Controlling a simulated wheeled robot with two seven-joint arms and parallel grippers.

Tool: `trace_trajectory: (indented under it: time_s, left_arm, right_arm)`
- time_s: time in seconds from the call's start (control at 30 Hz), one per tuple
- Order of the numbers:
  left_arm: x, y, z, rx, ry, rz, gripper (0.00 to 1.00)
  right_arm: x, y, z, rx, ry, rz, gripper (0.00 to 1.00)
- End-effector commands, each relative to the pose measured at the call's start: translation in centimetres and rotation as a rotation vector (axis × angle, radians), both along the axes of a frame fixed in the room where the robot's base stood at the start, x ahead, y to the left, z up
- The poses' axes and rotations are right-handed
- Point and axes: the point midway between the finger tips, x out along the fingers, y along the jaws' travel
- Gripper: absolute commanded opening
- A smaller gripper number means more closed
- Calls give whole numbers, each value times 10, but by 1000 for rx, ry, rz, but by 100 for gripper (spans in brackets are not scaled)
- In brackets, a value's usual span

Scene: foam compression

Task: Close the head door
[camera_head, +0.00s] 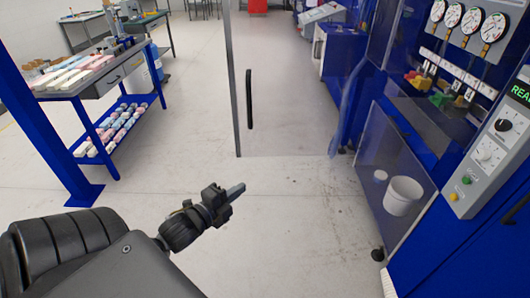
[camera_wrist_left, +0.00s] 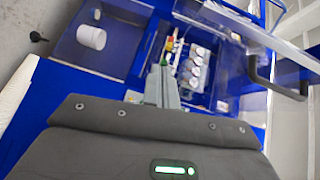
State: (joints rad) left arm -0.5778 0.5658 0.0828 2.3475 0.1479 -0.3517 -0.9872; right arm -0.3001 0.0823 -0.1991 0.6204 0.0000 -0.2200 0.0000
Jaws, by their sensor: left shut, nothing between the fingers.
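The head door is a clear panel with a grey metal edge (camera_head: 233,80) and a black vertical bar handle (camera_head: 249,98). It stands open, swung out from the blue machine (camera_head: 375,110) on the right. The handle also shows at the right of the left wrist view (camera_wrist_left: 276,82). My left gripper (camera_head: 238,189) is shut and empty, below and in front of the door's free edge in the head view, apart from the handle. Its fingers also show in the left wrist view (camera_wrist_left: 161,85), over the machine's gauges and valves in the picture. My right gripper is not in view.
The machine carries dial gauges (camera_head: 448,18) and a control panel (camera_head: 490,150). A white bucket (camera_head: 403,195) sits behind a clear lower panel. A workbench with foam blocks (camera_head: 75,75) stands at left. The grey floor (camera_head: 290,200) between is clear.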

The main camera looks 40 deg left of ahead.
Motion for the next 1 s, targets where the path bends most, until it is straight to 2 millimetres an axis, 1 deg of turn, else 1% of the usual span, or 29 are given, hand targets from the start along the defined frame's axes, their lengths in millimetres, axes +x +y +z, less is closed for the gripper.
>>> trace_trajectory:
  time_s: [0.03,0.1,0.17,0.27,0.37,0.47,0.57,0.67,0.9,1.0]
  left_arm:
    - [-4,-8,24,30,-39,-26,0]
    - [-8,-15,45,61,-77,-49,0]
    - [-10,-19,56,77,-96,-61,0]
    - [-12,-22,63,89,-110,-69,0]
    - [-11,-22,64,90,-111,-68,0]
    - [-6,-22,66,89,-113,-68,0]
    - [6,-23,67,88,-113,-67,0]
    - [24,-25,69,87,-113,-66,0]
    - [75,-30,69,86,-112,-66,0]
    - [93,-31,68,86,-112,-66,0]
  right_arm:
    - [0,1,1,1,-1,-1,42]
    - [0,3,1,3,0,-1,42]
    - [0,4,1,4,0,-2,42]
    - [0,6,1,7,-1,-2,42]
    - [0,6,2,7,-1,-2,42]
    - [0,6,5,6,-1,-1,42]
    - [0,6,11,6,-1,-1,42]
    - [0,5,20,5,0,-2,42]
    - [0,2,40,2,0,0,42]
    - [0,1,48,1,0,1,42]
